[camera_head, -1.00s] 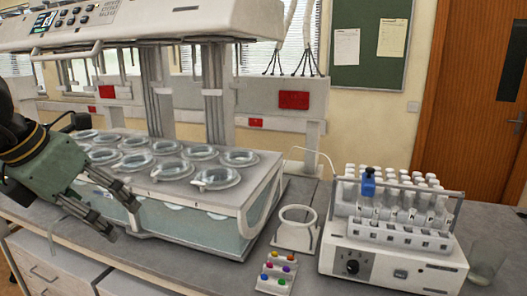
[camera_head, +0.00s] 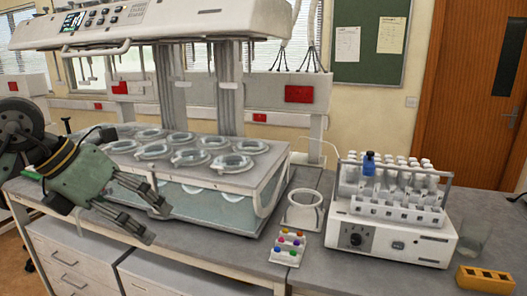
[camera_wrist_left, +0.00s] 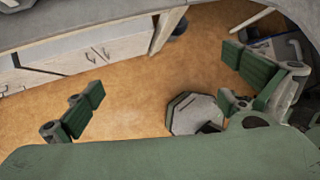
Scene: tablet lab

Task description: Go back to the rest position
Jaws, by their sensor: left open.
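My left gripper (camera_head: 141,213) comes in from the left in the head view, in front of the left part of the dissolution bath and over the bench's front edge. Its fingers point right and down, spread apart and empty. In the left wrist view the open fingers (camera_wrist_left: 165,100) stand wide apart, with only floor and a grey octagonal base between and below them. My right gripper is not in view.
The dissolution bath (camera_head: 225,211) with round lidded vessels fills the bench's left. To its right stand a white ring holder (camera_head: 304,222), a plate of coloured pieces (camera_head: 287,258), a tube rack unit (camera_head: 390,240), a glass beaker (camera_head: 473,240) and a yellow block (camera_head: 485,279).

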